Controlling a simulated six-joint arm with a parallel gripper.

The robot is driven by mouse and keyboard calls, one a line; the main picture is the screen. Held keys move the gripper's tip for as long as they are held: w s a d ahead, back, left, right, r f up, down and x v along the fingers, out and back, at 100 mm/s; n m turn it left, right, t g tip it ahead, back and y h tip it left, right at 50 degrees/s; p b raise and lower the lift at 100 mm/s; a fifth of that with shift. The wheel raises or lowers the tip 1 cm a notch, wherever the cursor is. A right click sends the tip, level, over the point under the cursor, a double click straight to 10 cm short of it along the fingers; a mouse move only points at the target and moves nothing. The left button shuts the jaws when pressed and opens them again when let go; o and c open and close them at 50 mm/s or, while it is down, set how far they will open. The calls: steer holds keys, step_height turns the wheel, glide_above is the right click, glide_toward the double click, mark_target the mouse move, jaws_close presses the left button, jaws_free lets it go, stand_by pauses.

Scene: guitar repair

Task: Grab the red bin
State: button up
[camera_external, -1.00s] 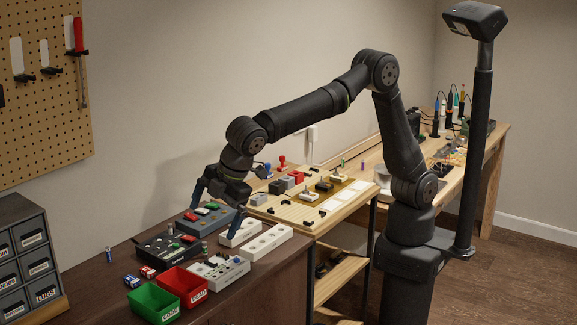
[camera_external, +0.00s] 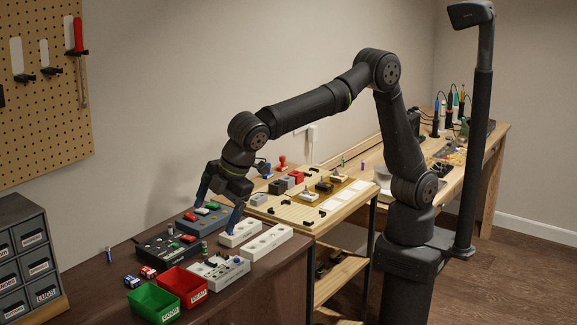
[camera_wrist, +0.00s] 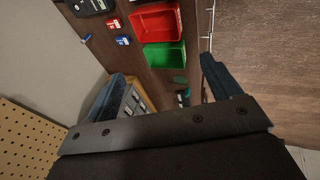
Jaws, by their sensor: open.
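The red bin (camera_external: 183,286) stands on the dark bench at the front, open at the top, with a white label on its front. It touches or nearly touches the green bin (camera_external: 154,303) on its left. In the wrist view the red bin (camera_wrist: 157,25) is at the top middle, above the green bin (camera_wrist: 164,55). My gripper (camera_external: 218,212) is open and empty, with its blue-grey fingers spread apart. It is above the back part of the bench, behind and to the right of the red bin. The red bin's inside looks empty.
A white device (camera_external: 219,270) stands close at the red bin's right. A black case (camera_external: 168,247) lies behind it. White trays (camera_external: 264,242) are farther right. A drawer cabinet (camera_external: 27,255) stands at the far left.

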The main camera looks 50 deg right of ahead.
steer(key=m+g+h, duration=0.2)
steer(key=m+g, duration=0.2)
steer(key=m, duration=1.4)
glide_above(182, 283)
steer(key=s+a, duration=0.3)
steer(key=s, duration=0.2)
step_height(182, 283, down, 17)
steer(key=shift+w+a+r, duration=0.1)
steer(key=shift+w+r, duration=0.05)
steer(key=shift+w+a+f, duration=0.1)
steer(key=shift+w+f, duration=0.1)
steer(key=shift+f, duration=1.1)
steer(key=shift+w+f, duration=0.2)
steer(key=shift+f, duration=1.1)
steer(key=c, duration=0.7)
steer(key=shift+r, duration=0.1)
